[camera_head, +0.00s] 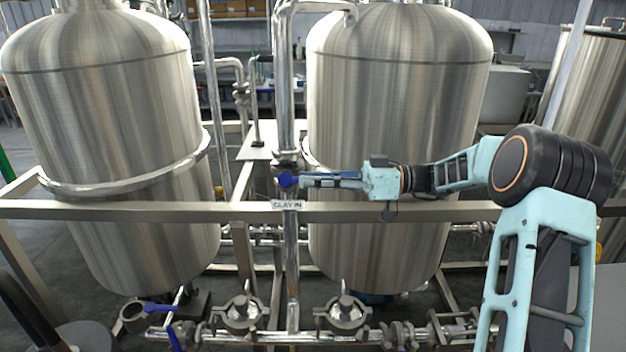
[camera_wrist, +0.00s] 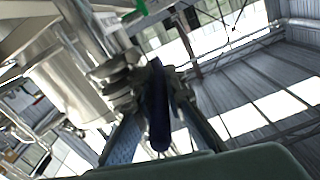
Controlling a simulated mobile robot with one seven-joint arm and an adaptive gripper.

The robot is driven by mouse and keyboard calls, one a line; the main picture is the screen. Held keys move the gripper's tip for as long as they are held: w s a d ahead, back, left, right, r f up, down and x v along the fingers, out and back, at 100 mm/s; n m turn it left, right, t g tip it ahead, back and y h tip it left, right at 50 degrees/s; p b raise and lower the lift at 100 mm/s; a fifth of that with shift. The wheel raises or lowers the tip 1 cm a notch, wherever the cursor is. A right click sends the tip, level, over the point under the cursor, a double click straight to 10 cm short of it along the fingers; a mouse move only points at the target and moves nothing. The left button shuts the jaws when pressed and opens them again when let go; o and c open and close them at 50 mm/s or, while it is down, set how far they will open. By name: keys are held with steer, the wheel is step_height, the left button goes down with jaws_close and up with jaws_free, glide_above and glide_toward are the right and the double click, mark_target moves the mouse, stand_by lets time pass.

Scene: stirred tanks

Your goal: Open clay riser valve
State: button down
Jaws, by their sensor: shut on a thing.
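The clay riser valve sits on the vertical steel pipe (camera_head: 291,240) between the two front tanks, just above the "CLAY IN" label (camera_head: 288,204). Its blue handle (camera_head: 287,180) shows at the pipe, left of my fingertips. My gripper (camera_head: 308,181) reaches in from the right, roughly level, and is shut on the handle. In the wrist view the blue handle (camera_wrist: 157,110) runs between my two fingers (camera_wrist: 160,128), with the metal valve body (camera_wrist: 118,78) behind it. The fingers cover part of the handle in the head view, so its exact angle is hard to tell.
A horizontal frame rail (camera_head: 130,210) crosses just below my gripper. Large steel tanks stand left (camera_head: 110,130) and right (camera_head: 400,110) of the pipe, the right one close behind my arm. Lower pipework includes another blue-handled valve (camera_head: 160,308).

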steer(key=shift+r, duration=0.15)
steer(key=r+h, duration=0.1)
steer(key=h+b, duration=0.1)
steer(key=h, duration=0.1)
steer(key=shift+a+r+h, duration=0.15)
steer(key=shift+r+h, duration=0.15)
steer(key=shift+r, duration=0.1)
steer(key=r+h+p, duration=0.1)
steer(key=h, duration=0.1)
steer(key=a+r+h+p, duration=0.1)
steer(key=h, duration=0.1)
steer(key=shift+a+r+h, duration=0.1)
steer(key=shift+r+h, duration=0.15)
steer(key=shift+h, duration=0.05)
steer(key=h+p, duration=0.1)
steer(key=p, duration=0.1)
steer(key=a+r+h+p, duration=0.1)
steer(key=h+p, duration=0.1)
steer(key=shift+a+r, duration=0.1)
steer(key=shift+a, duration=0.05)
steer(key=shift+a+h+p, duration=0.3)
steer(key=shift+h+p, duration=0.6)
steer(key=shift+p, duration=0.3)
steer(key=shift+a+h+p, duration=0.1)
steer(key=shift+h+p, duration=0.2)
steer(key=shift+p, duration=0.05)
